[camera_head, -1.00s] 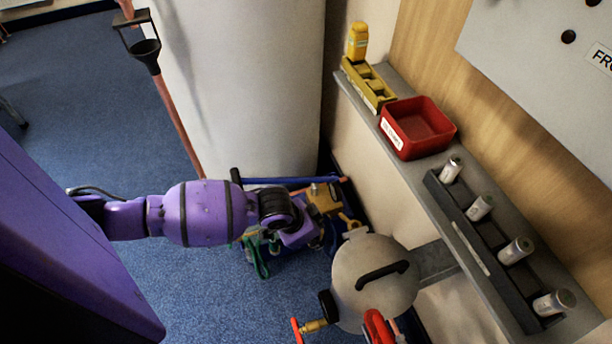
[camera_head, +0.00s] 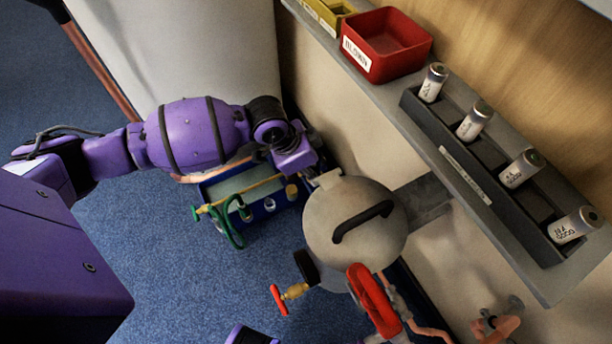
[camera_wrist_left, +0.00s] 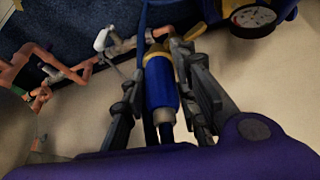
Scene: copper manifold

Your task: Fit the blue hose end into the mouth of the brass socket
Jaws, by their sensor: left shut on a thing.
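In the left wrist view, my left gripper (camera_wrist_left: 156,62) is shut on the blue hose end (camera_wrist_left: 160,88), a blue cylinder with a silver lower part between the fingers. A yellowish ring shows at its far end; I cannot tell whether this belongs to the brass socket. In the head view, my left wrist is beside the grey round tank, and its fingers and the hose end are hidden. I cannot pick out the brass socket for sure. My right gripper is not in view.
The grey tank (camera_head: 345,250) has a black handle and a brass valve (camera_head: 293,292) with a red lever. A blue crate (camera_head: 265,211) with a green hose stands on the floor behind. A shelf (camera_head: 470,205) holds a red bin (camera_head: 388,45) and several canisters. Copper pipes (camera_wrist_left: 40,70) run at left.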

